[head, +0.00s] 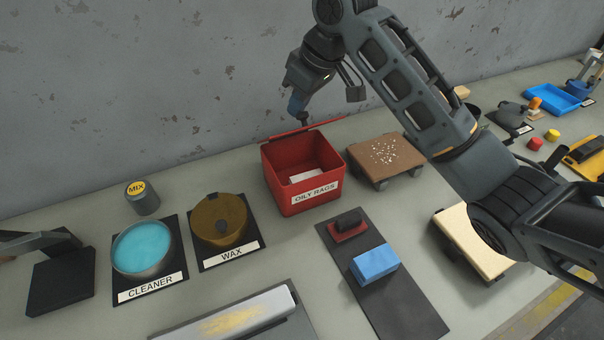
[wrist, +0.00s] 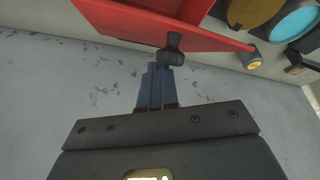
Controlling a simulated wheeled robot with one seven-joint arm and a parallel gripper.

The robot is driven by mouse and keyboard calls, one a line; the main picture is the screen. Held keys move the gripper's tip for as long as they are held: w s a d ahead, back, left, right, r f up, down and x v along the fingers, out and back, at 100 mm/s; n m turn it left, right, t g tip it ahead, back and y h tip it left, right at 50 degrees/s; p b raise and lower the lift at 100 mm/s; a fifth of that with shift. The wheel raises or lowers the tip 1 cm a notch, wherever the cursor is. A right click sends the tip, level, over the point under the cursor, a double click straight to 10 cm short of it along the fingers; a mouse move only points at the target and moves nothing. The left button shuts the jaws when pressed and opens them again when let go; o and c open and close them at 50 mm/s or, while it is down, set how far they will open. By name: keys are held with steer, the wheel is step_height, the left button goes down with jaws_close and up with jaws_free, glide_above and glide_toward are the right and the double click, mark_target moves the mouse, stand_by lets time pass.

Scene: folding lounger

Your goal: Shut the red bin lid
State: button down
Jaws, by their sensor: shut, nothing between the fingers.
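The red bin (head: 275,180), labelled OILY RAGS, stands open on the bench with something pale inside. Its red lid (head: 325,125) is raised at the bin's back edge and shows nearly edge-on. In the wrist view the lid (wrist: 125,18) is a red slab with a dark knob (wrist: 172,50) beside it. My gripper (head: 298,106) is above and behind the back of the bin, near the wall. In the wrist view its blue fingers (wrist: 157,72) are together and empty, with their tips close to the knob. I cannot tell whether they touch it.
A brown wheeled board (head: 385,152) stands right of the bin. Left of it are the wax tin (head: 220,222), the cleaner tin (head: 142,250) and a MIX pot (head: 143,200). A dark mat with a blue block (head: 374,263) lies in front. The grey wall (head: 150,80) is close behind.

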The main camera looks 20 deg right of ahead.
steer(key=shift+s, duration=1.15)
steer(key=shift+f+b, duration=0.45)
steer(key=shift+f, duration=1.8)
steer(key=shift+r+p, duration=0.45)
steer(key=shift+r, duration=2.3)
